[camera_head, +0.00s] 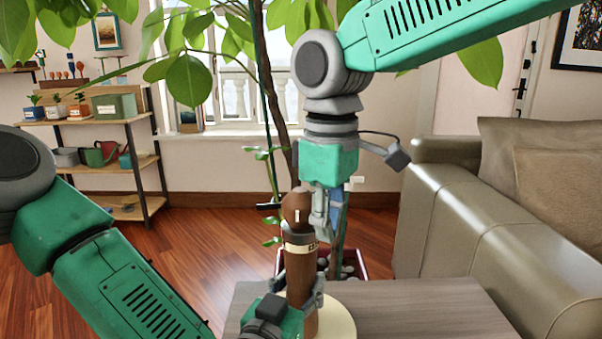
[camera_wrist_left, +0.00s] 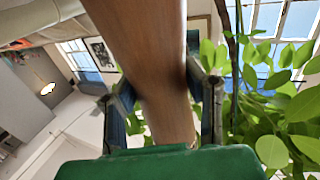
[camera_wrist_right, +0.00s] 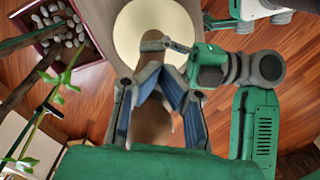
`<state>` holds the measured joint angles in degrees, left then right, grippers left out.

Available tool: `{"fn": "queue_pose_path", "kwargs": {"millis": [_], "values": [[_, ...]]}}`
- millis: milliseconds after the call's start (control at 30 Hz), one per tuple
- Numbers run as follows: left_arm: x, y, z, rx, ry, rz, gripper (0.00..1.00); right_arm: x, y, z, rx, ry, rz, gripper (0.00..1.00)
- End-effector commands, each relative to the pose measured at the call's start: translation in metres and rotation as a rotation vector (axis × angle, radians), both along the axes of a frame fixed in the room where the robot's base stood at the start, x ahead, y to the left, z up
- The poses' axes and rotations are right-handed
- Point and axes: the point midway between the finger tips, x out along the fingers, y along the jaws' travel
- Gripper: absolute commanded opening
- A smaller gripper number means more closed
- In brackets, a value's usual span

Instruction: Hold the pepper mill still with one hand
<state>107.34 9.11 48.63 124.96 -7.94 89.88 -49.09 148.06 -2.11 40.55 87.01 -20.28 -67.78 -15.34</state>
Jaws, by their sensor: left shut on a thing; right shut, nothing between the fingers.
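The pepper mill (camera_head: 301,262) is a tall brown wooden body with a rounded top and a pale labelled band. It stands upright over a round cream board (camera_head: 338,322) at the table's near edge. My left gripper (camera_head: 300,288) is shut around its lower body. In the left wrist view the mill (camera_wrist_left: 150,60) runs between the two fingers (camera_wrist_left: 165,95). My right gripper (camera_head: 321,222) hangs beside the mill's top, shut and empty. In the right wrist view its fingers (camera_wrist_right: 155,72) meet above the mill, hiding part of it. I cannot tell whether they touch it.
The grey wooden table (camera_head: 420,310) is bare to the right of the board. A potted plant (camera_head: 266,90) with pebbles in a dark red pot (camera_head: 352,262) stands behind the table. A sofa (camera_head: 480,220) is at right, a shelf unit (camera_head: 95,122) at far left.

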Motion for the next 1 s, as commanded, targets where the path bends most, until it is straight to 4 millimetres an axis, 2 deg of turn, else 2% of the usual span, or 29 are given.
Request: {"fn": "queue_pose_path", "kwargs": {"millis": [300, 500, 1000], "values": [[-0.001, 0.001, -0.004, 0.003, 0.01, 0.0, 0.0, 0.0, 0.0, 0.038, 0.001, -0.003, 0.0, 0.0], [-0.001, 0.001, -0.004, 0.003, 0.01, 0.0, 0.0, 0.0, 0.0, 0.055, 0.0, -0.001, -0.001, 0.0], [-0.001, 0.001, -0.003, 0.003, 0.01, 0.001, 0.0, 0.0, 0.0, 0.056, -0.001, 0.0, 0.0, 0.0]]}}
